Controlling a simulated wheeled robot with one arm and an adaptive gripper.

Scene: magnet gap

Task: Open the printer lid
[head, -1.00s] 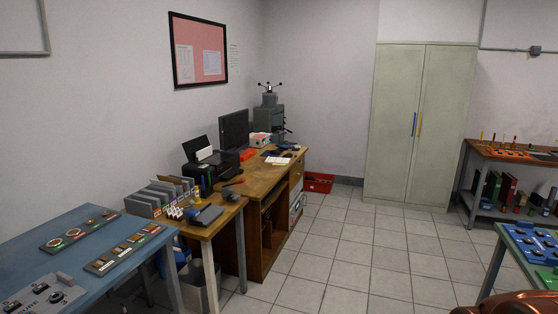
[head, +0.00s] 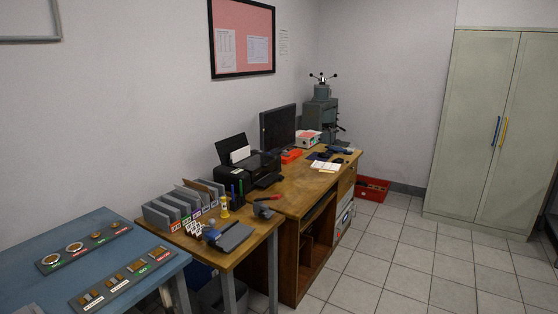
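The black printer (head: 257,170) stands at the back left of the wooden desk, against the wall. A dark panel tilts up at its rear with a white sheet (head: 240,154) leaning on it. From this distance I cannot tell whether the lid itself is open or shut. My gripper is not in view.
A monitor (head: 278,129) stands beyond the printer on the desk (head: 290,198). A small table in front holds file boxes (head: 182,206) and a grey device (head: 230,236). A blue table (head: 88,223) fills the lower left. Tiled floor (head: 390,262) is free to the right.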

